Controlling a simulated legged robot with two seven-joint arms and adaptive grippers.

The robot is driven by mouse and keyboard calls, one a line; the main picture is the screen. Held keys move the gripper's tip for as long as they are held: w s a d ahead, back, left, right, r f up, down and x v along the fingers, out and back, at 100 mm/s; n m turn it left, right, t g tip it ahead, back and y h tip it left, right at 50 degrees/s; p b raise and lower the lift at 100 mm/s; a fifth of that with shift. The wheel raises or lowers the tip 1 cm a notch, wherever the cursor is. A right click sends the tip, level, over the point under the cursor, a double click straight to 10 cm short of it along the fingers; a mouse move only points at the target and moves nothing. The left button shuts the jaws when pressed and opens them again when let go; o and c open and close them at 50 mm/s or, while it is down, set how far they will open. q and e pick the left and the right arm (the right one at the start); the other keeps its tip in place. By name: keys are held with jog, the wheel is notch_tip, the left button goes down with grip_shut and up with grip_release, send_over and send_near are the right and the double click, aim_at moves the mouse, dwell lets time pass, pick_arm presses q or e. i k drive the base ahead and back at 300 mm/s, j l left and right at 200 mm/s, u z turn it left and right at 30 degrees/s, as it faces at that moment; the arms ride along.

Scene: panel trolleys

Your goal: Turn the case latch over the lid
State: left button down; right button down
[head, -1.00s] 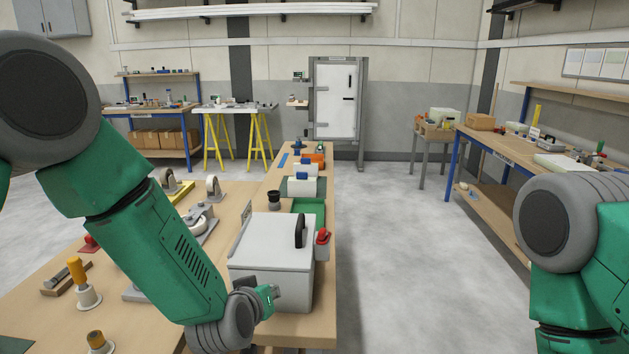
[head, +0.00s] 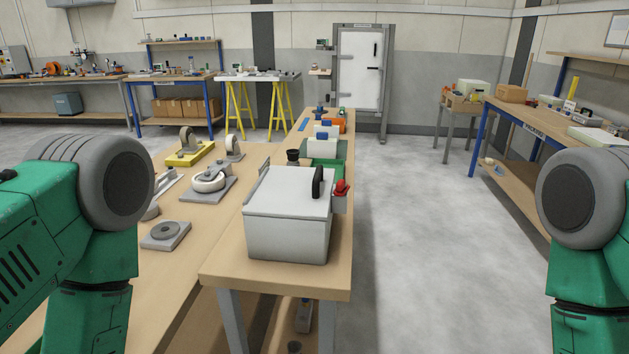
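The grey case (head: 287,230) stands on the near end of the narrow wooden bench, with its lid (head: 290,190) down. A black upright handle-like piece (head: 318,182), which may be the latch, stands at the lid's right side. A red piece (head: 341,187) sits in a small grey holder at the case's right side. My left arm is folded at the left edge and my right arm at the right edge. Neither gripper shows, and nothing of mine touches the case.
Casters on plates (head: 209,184) lie on the wooden table left of the case. A small black cup (head: 292,156) and a green tray (head: 325,170) are behind the case. Open grey floor (head: 425,240) lies to the right. A white cabinet door (head: 361,68) stands at the back.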

aim_at(341, 187)
jog(key=l+u, duration=0.45)
jog(key=l, duration=0.2)
jog(key=l+u, duration=0.45)
jog(key=l, duration=0.2)
